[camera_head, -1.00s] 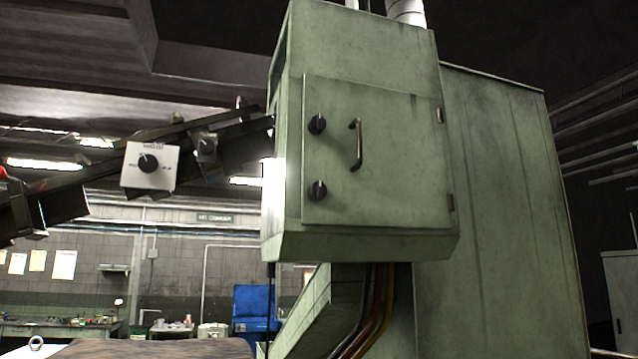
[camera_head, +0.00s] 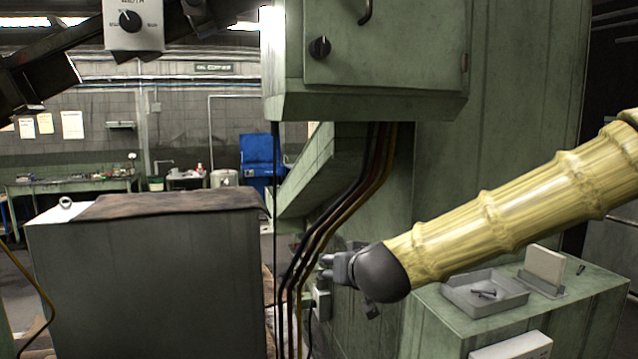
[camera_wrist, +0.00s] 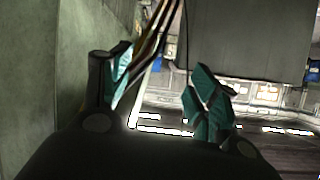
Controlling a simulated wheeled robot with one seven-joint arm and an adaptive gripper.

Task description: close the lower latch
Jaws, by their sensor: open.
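The lower latch (camera_head: 319,47) is a black knob near the lower left corner of the green cabinet door (camera_head: 400,50), seen at the top of the head view. The door looks flush with the cabinet; I cannot tell the latch's exact turn. The upper latch is out of frame. My gripper (camera_head: 325,267) is well below the latch, beside the cables, apart from the door. In the wrist view my gripper (camera_wrist: 163,80) has its teal-padded fingers spread with nothing between them. The latch does not show in the wrist view.
Dark cables (camera_head: 340,222) hang below the cabinet close to my gripper. A green stand (camera_head: 440,330) at lower right bears a grey tray (camera_head: 490,292). A large grey box (camera_head: 150,285) with a brown cloth stands at left. The space before the door is clear.

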